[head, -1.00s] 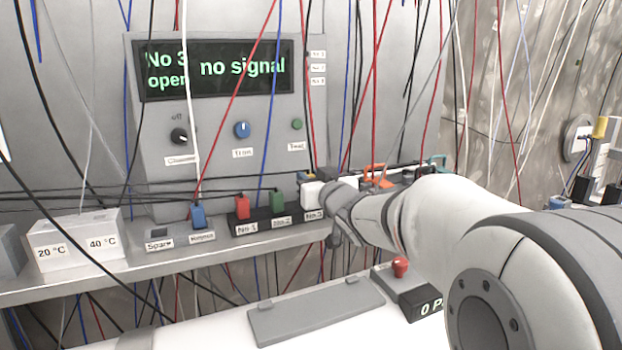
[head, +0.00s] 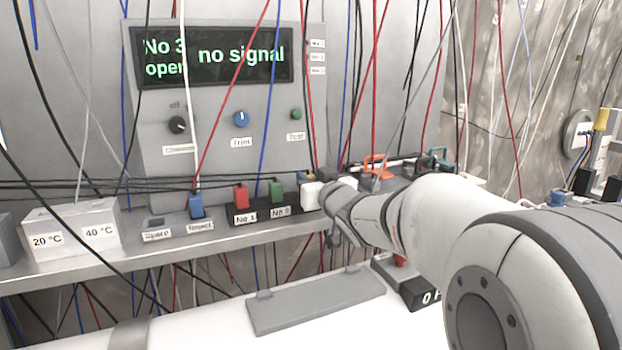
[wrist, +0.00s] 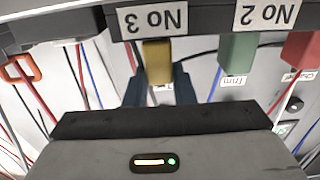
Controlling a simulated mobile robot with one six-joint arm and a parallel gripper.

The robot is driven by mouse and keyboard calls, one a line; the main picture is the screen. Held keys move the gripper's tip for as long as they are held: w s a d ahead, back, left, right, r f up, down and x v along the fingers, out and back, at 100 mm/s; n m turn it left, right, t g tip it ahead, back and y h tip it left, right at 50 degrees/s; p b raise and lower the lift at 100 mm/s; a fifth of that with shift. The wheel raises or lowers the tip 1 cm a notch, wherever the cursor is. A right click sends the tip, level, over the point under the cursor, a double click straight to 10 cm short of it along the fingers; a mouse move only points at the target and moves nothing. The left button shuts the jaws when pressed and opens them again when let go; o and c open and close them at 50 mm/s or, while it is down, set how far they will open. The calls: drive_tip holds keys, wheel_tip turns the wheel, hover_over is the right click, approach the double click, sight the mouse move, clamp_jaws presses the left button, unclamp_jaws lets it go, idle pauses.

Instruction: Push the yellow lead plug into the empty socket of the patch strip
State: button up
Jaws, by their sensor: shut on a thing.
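The yellow plug (wrist: 158,62) is between the fingers of my gripper (wrist: 159,88) in the wrist view, which is upside down. The gripper is shut on it. The plug lines up with the No 3 label (wrist: 153,20) of the dark patch strip (wrist: 205,22); I cannot tell how deep it sits. The green plug (wrist: 237,52) is at No 2 and the red plug (wrist: 301,50) is at the edge, beside it. In the head view the green plug (head: 277,190) and red plug (head: 241,196) stand in the strip, and my gripper hides the No 3 place.
The display (head: 215,58) reads "No 3 open" and "no signal". A blue plug (head: 196,206) stands in a grey block at left. A white box (head: 75,230) marked 20 °C and 40 °C is farther left. Many thin cables hang around the strip.

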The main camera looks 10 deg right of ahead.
drive_tip(key=shift+f, duration=0.3)
drive_tip(key=o, duration=1)
drive_tip(key=shift+o, duration=0.2)
drive_tip(key=shift+r, duration=0.1)
wheel_tip(320, 180, up, 10)
drive_tip(key=p, duration=0.2)
drive_tip(key=shift+p, duration=0.3)
